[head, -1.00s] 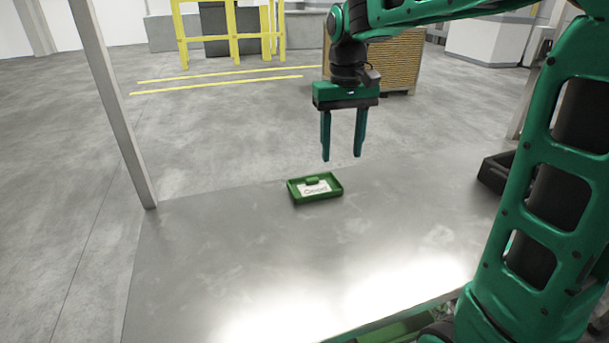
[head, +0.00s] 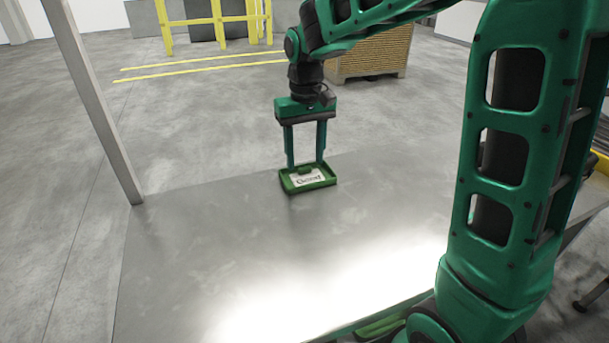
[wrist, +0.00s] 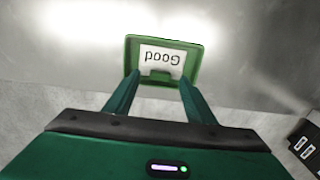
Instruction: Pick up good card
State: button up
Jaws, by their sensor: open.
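The good card is a white card (head: 308,178) marked "Good", lying in a small green tray (head: 311,187) on the metal table. In the wrist view the card (wrist: 163,57) reads upside down, and a green block shows at its near edge. My gripper (head: 305,165) is open, its two fingers pointing down at the tray's far side. In the wrist view the fingers (wrist: 160,80) are spread either side of the green block. I cannot tell whether the fingertips touch the tray.
The grey metal table (head: 215,255) is otherwise clear around the tray. A grey post (head: 93,105) stands at its left edge. A dark object (wrist: 306,145) shows at the lower right of the wrist view. A pallet stack (head: 370,55) and yellow frame (head: 215,22) stand behind.

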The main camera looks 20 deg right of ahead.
jog(key=shift+f, duration=1.2)
jog(key=c, duration=1.1)
jog(key=shift+r, duration=0.6)
notch_tip(320, 180, up, 3)
jog(key=shift+r, duration=0.15)
jog(key=s+a+r, duration=0.2)
jog(key=a, duration=0.1)
jog(key=s+a+r, duration=0.2)
jog(key=a, duration=0.1)
jog(key=s+a+r, duration=0.2)
jog(key=a, duration=0.1)
jog(key=shift+s+a+r, duration=0.2)
jog(key=shift+a+r, duration=0.1)
jog(key=shift+a, duration=0.1)
